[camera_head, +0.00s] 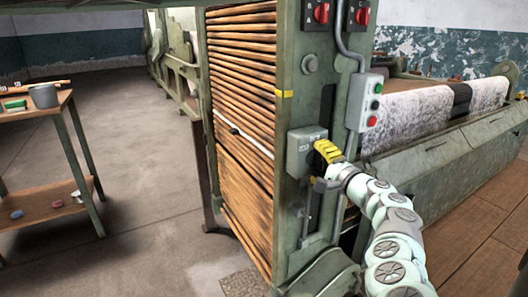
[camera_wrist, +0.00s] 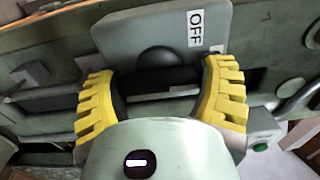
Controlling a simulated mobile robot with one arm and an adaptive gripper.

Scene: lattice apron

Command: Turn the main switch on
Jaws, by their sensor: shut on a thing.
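The main switch is a grey box (camera_head: 307,153) on the green machine post, with small markings on its face. In the wrist view its grey plate (camera_wrist: 165,22) carries a white "OFF" label (camera_wrist: 195,29) and a dark rounded hub. A black handle (camera_wrist: 158,77) lies crosswise in the wrist picture below the hub. My gripper (camera_head: 326,152) reaches the box from the right. In the wrist view its two yellow ribbed fingers (camera_wrist: 160,97) are shut on the handle, one at each end. The head view hides the handle behind the fingers.
A push-button box (camera_head: 370,102) with green, white and red buttons hangs close above my arm. Two red rotary knobs (camera_head: 321,13) sit higher up. Stacked wooden slats (camera_head: 240,60) fill the machine's left side. A wooden table (camera_head: 68,103) stands left, with free floor between.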

